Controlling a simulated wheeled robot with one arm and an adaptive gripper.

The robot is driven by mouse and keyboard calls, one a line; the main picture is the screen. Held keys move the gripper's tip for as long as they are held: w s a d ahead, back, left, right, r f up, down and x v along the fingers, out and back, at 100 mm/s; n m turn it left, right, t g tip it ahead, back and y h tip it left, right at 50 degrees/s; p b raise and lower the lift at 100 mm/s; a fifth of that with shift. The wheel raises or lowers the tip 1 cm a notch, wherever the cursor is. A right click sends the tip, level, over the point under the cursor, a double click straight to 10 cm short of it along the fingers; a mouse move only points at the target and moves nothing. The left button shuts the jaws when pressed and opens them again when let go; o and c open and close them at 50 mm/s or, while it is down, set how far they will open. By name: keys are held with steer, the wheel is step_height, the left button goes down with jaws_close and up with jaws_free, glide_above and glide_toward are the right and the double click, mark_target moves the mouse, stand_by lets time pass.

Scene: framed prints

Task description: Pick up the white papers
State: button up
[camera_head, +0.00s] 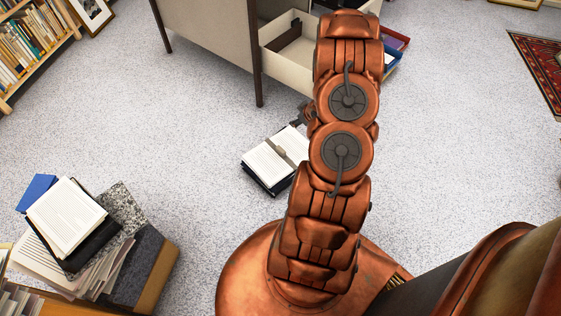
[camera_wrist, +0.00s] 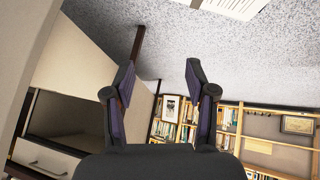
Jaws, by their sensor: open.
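White papers with printed lines (camera_head: 268,161) lie on a dark book or folder on the floor, left of my arm. A small grey-brown item rests on them, and my arm may cover their right edge. More white printed papers (camera_head: 66,214) lie on a dark folder atop the stack at lower left. My gripper (camera_wrist: 160,68) is open and empty in the wrist view, its two fingers well apart. A white printed sheet (camera_wrist: 238,6) is cut off at that view's top edge, beyond the fingers. In the head view my gripper is mostly hidden behind my arm, near the floor papers.
A beige desk (camera_head: 208,30) with an open drawer (camera_head: 288,72) stands at the back, its leg reaching the floor. Blue and red binders (camera_head: 393,48) are right of it. A bookshelf (camera_head: 30,50) is at upper left, a red rug (camera_head: 540,65) at right. Speckled floor is clear between.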

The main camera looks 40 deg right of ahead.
mark_target(281, 150)
steer(key=a+f+t+b, duration=0.1)
steer(key=f+b, duration=0.1)
steer(key=f, duration=0.3)
steer(key=s+a+f+t+y+b, duration=0.1)
steer(key=f+b, duration=0.1)
steer(key=f, duration=0.3)
steer(key=s+a+f+t+y+b, duration=0.1)
steer(key=f+t+b, duration=0.1)
steer(key=f, duration=0.3)
steer(key=shift+s+a+f+m+b, duration=0.25)
steer(key=shift+f+m+b, duration=0.15)
steer(key=shift+b, duration=0.1)
steer(key=shift+a+f+t, duration=0.35)
steer(key=shift+f+t, duration=0.05)
steer(key=shift+a+b+x, duration=0.15)
steer(key=shift+b+x, duration=0.85)
steer(key=shift+x, duration=0.7)
steer(key=shift+a+b+x, duration=0.15)
steer(key=shift+b+x, duration=0.85)
steer(key=shift+x, duration=0.7)
steer(key=shift+w+f, duration=0.25)
steer(key=shift+w, duration=0.15)
jaws_close()
